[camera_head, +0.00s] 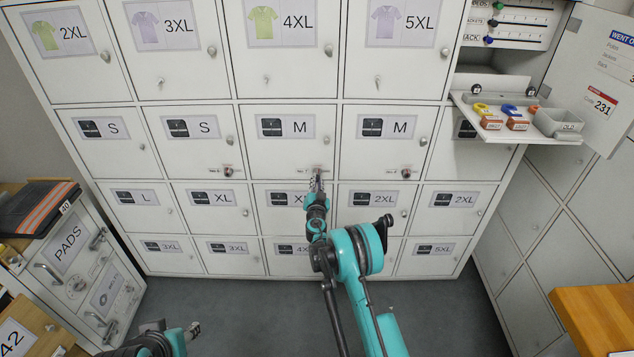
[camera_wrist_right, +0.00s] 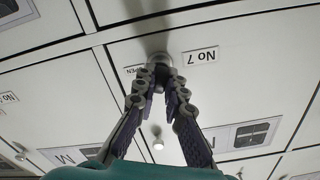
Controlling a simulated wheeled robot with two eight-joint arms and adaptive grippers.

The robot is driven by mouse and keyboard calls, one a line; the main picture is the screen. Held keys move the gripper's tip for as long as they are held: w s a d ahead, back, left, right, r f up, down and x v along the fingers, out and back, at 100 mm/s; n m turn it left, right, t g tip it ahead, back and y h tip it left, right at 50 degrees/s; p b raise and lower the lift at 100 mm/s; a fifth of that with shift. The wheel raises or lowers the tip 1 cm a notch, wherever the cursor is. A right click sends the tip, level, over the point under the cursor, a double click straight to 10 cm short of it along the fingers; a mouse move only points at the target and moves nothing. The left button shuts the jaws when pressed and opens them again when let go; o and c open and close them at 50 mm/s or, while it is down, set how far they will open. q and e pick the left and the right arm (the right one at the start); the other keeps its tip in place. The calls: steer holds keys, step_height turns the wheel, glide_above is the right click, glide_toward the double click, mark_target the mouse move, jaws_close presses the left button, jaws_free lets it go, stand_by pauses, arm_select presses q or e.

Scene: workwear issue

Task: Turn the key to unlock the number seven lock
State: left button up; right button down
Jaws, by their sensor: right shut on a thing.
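The number seven lock (camera_head: 318,170) is on the lower right of a white locker door labelled M (camera_head: 285,127). In the wrist view, which is upside down, the round lock (camera_wrist_right: 159,60) sits beside a "No 7" label (camera_wrist_right: 201,56), with an "OPEN" mark on its other side. My right gripper (camera_head: 317,178) reaches up to this lock. In the wrist view its fingers (camera_wrist_right: 160,78) close together right at the lock, on the key, which they hide. How far the key is turned cannot be told. My left gripper (camera_head: 194,329) is low in the head view, away from the lockers.
Similar locks sit on neighbouring doors, to the left (camera_head: 228,171) and right (camera_head: 406,173). An open key cabinet with a fold-down shelf (camera_head: 509,133) holding coloured key tags is at upper right. A wooden table (camera_head: 600,310) is at lower right. Drawers (camera_head: 78,262) stand at left.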

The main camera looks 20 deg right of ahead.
stand_by(0.4)
steer(key=m, duration=0.4)
steer(key=shift+w+r+m, duration=0.1)
steer(key=shift+m, duration=0.3)
steer(key=m, duration=0.4)
steer(key=shift+m, duration=0.4)
